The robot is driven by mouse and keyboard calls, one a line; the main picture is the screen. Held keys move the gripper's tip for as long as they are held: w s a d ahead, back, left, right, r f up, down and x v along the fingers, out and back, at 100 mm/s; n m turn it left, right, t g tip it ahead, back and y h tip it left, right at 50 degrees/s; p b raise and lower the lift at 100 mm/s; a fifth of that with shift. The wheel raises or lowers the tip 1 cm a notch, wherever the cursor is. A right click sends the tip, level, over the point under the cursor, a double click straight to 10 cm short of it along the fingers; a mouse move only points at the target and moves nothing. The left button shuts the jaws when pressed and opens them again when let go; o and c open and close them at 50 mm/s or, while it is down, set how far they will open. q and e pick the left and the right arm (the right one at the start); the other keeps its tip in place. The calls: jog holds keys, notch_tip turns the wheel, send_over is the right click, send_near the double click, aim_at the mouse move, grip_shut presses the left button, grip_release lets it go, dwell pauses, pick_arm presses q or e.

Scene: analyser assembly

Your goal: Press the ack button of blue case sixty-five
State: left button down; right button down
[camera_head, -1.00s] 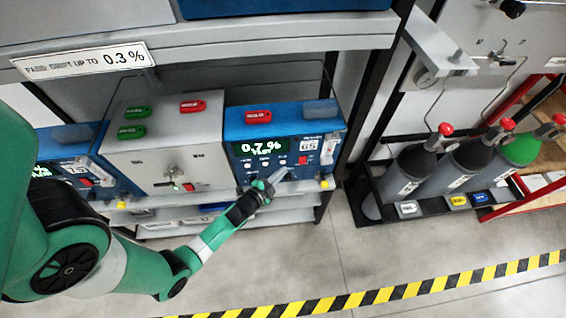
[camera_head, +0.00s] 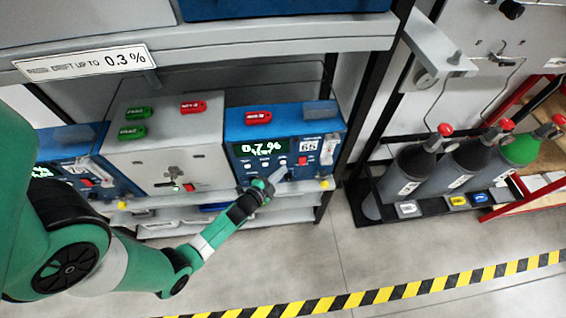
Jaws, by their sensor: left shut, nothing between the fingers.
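The blue case sixty-five (camera_head: 236,129) stands on the shelf at the right end of the row. Its green display (camera_head: 265,147) reads 0.7 %, and its label (camera_head: 308,147) reads 65. A row of small white buttons runs below the display, with a red switch (camera_head: 302,161) to their right. My left gripper (camera_head: 281,173) is shut and empty, its tip at the lower front of this case, near the buttons. I cannot tell whether the tip touches a button. The button names are too small to read. My right gripper is not in view.
A grey unit (camera_head: 140,165) with red and green tags stands left of the case, and another blue case (camera_head: 115,180) is beyond it. A sign (camera_head: 85,63) above reads 0.3 %. Gas cylinders (camera_head: 407,172) stand in a rack at right.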

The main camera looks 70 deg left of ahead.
pick_arm(q)
jog(key=shift+w+a, duration=0.1)
jog(key=shift+a, duration=0.15)
jog(key=shift+a+p, duration=0.3)
jog(key=shift+a, duration=0.1)
dwell(0.6)
jog(key=shift+d+b, duration=0.65)
jog(key=shift+d, duration=0.15)
